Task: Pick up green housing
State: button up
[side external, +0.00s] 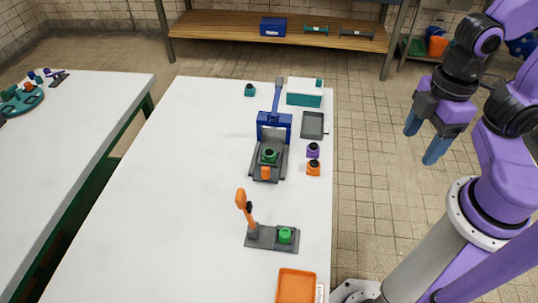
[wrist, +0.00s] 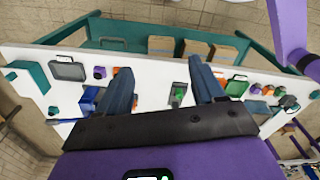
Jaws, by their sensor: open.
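Two green pieces show in the side view. One green piece with a dark top (side external: 268,156) sits in the blue press (side external: 273,128). A brighter green piece (side external: 285,235) sits on the grey base (side external: 262,237) of a fixture with an orange lever (side external: 241,199). I cannot tell for sure which is the green housing. My gripper (side external: 424,137) is open and empty, raised off the right side of the table, apart from both. In the wrist view the open blue fingers (wrist: 163,80) frame the table, with a small green piece (wrist: 180,91) between them.
On the white table (side external: 190,190) stand a purple housing (side external: 313,150), an orange housing (side external: 314,168), a teal housing (side external: 249,90), a grey tray (side external: 312,125), a teal box (side external: 304,99) and an orange tray (side external: 296,285). The table's left part is clear.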

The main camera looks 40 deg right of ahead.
jog(key=w+a+n, duration=0.1)
jog(key=w+a, duration=0.4)
jog(key=w, duration=0.3)
jog(key=w+a+n, duration=0.2)
jog(key=w+a, duration=0.3)
jog(key=w, duration=0.3)
jog(key=n, duration=0.2)
send_near(269, 152)
notch_tip(269, 152, down, 8)
jog(key=shift+w+a+r, duration=0.1)
jog(key=shift+r, duration=0.05)
grip_shut()
